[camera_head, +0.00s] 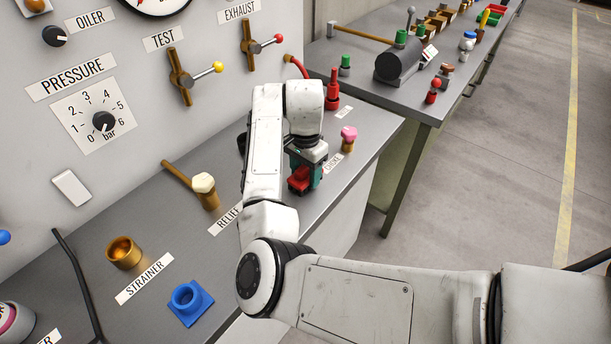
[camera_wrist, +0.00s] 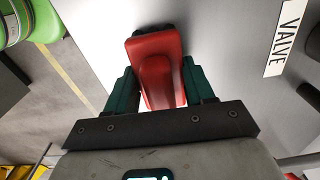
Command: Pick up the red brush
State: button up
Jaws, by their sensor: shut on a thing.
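The red brush (camera_head: 299,181) is at the end of my arm, over the grey bench in the head view. In the wrist view the red brush (camera_wrist: 157,60) shows a broad red body with a narrower raised part towards me. A dark strip shows at its far edge. My gripper (camera_wrist: 158,88) is shut on it, with one teal finger on each side. In the head view my gripper (camera_head: 305,174) is partly hidden by my arm. I cannot tell whether the brush touches the bench top.
A pink-topped fitting (camera_head: 348,136) and a red fitting (camera_head: 333,90) stand close to the brush. A white-capped brass valve (camera_head: 204,188) is to the left. The upright panel (camera_head: 130,130) with levers rises behind. Open floor (camera_head: 500,180) lies to the right.

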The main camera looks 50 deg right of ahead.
jog(key=shift+r, duration=0.1)
jog(key=shift+r, duration=0.55)
jog(key=s+a+r, duration=0.2)
jog(key=s+r, duration=0.2)
jog(key=s+a+r, duration=0.2)
jog(key=s+r, duration=0.1)
jog(key=s, duration=0.1)
jog(key=s+a+r, duration=0.3)
jog(key=s+r, duration=0.1)
jog(key=shift+s+r, duration=0.1)
jog(key=shift+r, duration=0.25)
